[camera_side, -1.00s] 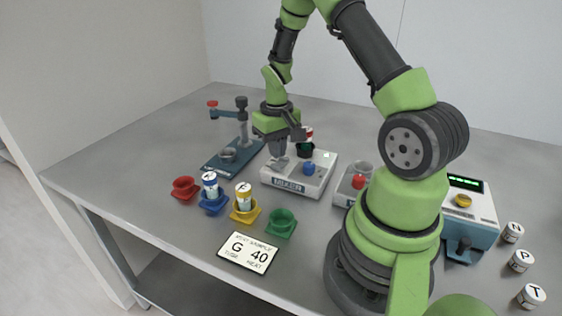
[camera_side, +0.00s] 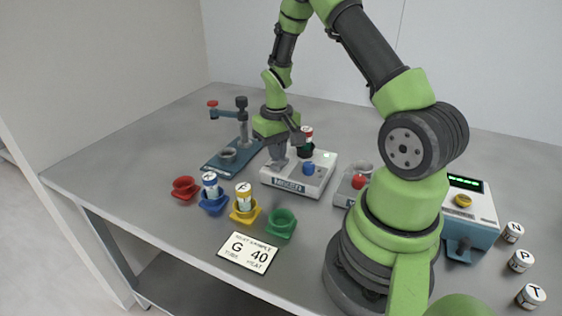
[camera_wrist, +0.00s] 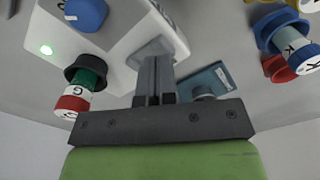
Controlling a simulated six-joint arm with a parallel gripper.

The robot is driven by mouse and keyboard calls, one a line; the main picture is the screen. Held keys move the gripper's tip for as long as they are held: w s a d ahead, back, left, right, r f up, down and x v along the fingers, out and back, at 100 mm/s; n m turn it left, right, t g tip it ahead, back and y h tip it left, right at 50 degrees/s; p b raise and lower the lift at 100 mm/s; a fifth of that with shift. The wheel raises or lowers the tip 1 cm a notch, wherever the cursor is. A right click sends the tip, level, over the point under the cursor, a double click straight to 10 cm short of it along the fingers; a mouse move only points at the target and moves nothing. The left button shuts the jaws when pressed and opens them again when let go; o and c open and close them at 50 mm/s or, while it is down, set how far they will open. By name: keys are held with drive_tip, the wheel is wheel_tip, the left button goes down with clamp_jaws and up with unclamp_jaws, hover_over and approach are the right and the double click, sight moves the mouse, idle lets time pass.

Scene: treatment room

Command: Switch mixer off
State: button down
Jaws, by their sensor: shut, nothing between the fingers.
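The mixer (camera_side: 313,181) is a white box with a MIXER label on its front, near the middle of the table. In the holder stands a tube with a red-and-white end (camera_wrist: 73,104), marked G in the wrist view. My gripper (camera_side: 277,166) is shut and empty, low at the mixer's left end. In the wrist view its fingers (camera_wrist: 153,72) cover part of a pale grey piece (camera_wrist: 150,49) on the mixer; I cannot tell whether they touch it.
A blue stand (camera_side: 226,158) with a cup is left of the mixer. Red (camera_side: 184,187), blue (camera_side: 212,205), yellow (camera_side: 245,214) and green (camera_side: 282,223) holders stand in front. A device with a red knob (camera_side: 359,181) is to the right. A card (camera_side: 248,253) lies at the front.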

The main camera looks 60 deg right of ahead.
drive_tip(key=shift+f, duration=0.9)
idle(0.3)
drive_tip(key=shift+r, duration=3.5)
drive_tip(key=shift+a+r, duration=0.1)
drive_tip(key=shift+r, duration=0.1)
drive_tip(key=s+a+r+n+t, duration=0.1)
drive_tip(key=s+a+r+t, duration=0.1)
drive_tip(key=a+r, duration=0.55)
drive_tip(key=s+a+r+t, duration=0.3)
drive_tip(key=a+r, duration=0.3)
drive_tip(key=r, duration=0.3)
drive_tip(key=s+a+r+n+t+y, duration=0.1)
drive_tip(key=s+a+r+t+y, duration=0.1)
drive_tip(key=s+a, duration=0.3)
drive_tip(key=shift+s+a, duration=0.25)
drive_tip(key=shift+s, duration=0.85)
